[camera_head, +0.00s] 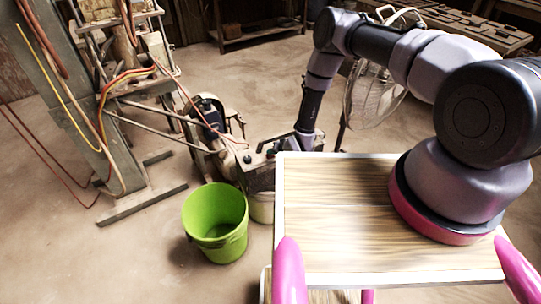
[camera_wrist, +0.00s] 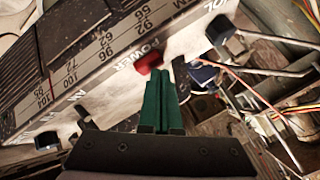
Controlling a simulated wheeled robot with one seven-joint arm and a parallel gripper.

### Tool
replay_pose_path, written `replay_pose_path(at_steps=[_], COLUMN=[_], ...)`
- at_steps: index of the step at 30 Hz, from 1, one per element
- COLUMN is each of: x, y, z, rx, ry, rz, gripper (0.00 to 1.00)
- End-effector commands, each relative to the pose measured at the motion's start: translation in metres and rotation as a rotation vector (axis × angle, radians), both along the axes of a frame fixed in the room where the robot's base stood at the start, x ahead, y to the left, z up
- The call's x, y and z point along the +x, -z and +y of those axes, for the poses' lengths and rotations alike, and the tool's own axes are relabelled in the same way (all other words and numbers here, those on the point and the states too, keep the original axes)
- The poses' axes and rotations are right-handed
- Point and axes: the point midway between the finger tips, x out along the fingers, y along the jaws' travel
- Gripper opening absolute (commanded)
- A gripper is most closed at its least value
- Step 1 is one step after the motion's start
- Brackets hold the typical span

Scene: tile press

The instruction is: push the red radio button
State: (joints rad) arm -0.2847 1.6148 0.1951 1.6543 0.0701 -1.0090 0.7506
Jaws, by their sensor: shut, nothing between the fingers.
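The radio (camera_wrist: 110,65) fills the upper left of the wrist view, with a number scale and the word POWER on its face. Its red button (camera_wrist: 149,63) sits beside that word. My gripper (camera_wrist: 160,76) has green fingers closed together, with nothing between them. The fingertips are right at the red button's lower right edge and overlap it in the picture; I cannot tell if they touch it. In the head view the radio (camera_head: 258,176) is partly hidden behind the wooden top, and my arm reaches down to it.
Black knobs (camera_wrist: 220,29) and (camera_wrist: 47,140) flank the button on the radio's face. Wires and metal rods lie to the right in the wrist view. A green bucket (camera_head: 215,222) stands on the floor near the radio. A fan (camera_head: 372,97) stands behind my arm.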

Motion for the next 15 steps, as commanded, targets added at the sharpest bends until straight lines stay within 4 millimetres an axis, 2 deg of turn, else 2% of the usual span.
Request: replay_pose_path(at_steps=[6,15], x=[-0.0003,-0.0005], y=[0.0075,0.0076], z=[-0.0002,-0.0001], rx=[0.001,0.000], ry=[0.001,0.001], rz=[0.000,0.002], gripper=[0.00,0.00])
